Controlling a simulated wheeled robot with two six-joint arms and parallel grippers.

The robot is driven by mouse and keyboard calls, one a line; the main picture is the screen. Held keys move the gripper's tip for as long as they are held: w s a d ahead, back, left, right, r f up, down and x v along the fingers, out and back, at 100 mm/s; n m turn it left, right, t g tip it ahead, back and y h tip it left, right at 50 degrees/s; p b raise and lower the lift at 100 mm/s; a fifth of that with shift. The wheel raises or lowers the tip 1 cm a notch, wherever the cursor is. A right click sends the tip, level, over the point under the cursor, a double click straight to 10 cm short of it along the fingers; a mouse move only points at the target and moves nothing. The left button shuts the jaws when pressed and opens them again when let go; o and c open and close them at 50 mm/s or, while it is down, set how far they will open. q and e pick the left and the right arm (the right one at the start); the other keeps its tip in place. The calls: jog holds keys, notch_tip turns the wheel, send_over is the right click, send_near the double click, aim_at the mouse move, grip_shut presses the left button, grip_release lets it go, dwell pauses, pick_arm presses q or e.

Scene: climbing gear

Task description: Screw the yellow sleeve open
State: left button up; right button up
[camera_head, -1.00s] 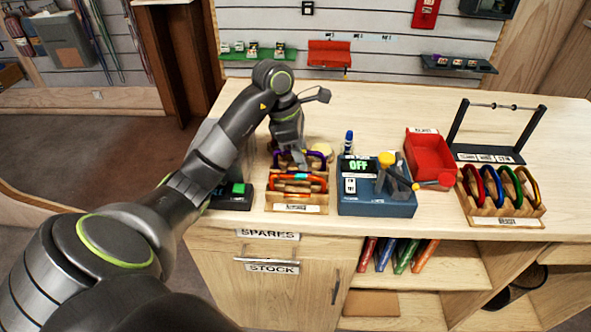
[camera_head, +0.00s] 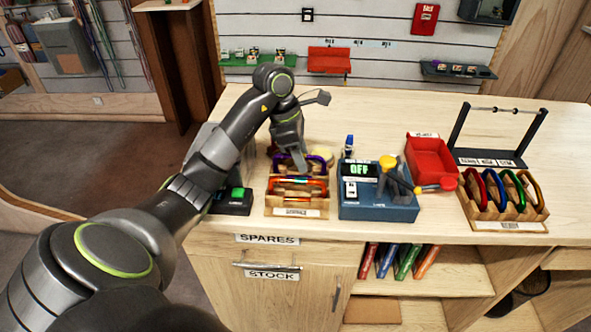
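I cannot make out a yellow sleeve for certain. A wooden rack (camera_head: 297,211) on the bench holds a purple carabiner (camera_head: 316,160) at the back and orange ones (camera_head: 298,194) in front. My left gripper (camera_head: 299,162) points down at the back of this rack, by the purple carabiner. Its fingertips are small and partly hidden, so I cannot tell whether they are open, shut or touching it. A round yellow piece (camera_head: 323,155) sits just behind the rack. A blue device (camera_head: 378,208) with a display reading OFF and a yellow knob (camera_head: 388,161) stands to the right. My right gripper is out of view.
A red tray (camera_head: 431,160) lies behind and right of the blue device. A second wooden rack (camera_head: 505,211) with several coloured carabiners stands at the right, before a black frame (camera_head: 541,130). A dark box with a green button (camera_head: 237,192) is beside my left arm. The back bench is clear.

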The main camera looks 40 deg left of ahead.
pick_arm(q)
jog(key=shift+w+a, duration=0.1)
jog(key=shift+r, duration=0.15)
jog(key=shift+r+p, duration=1.3)
jog(key=shift+p, duration=0.1)
jog(key=shift+s+d+p, duration=0.35)
jog(key=shift+s+d, duration=0.05)
jog(key=shift+s, duration=0.25)
notch_tip(320, 180, down, 3)
jog(key=b, duration=0.3)
jog(key=shift+a, duration=0.1)
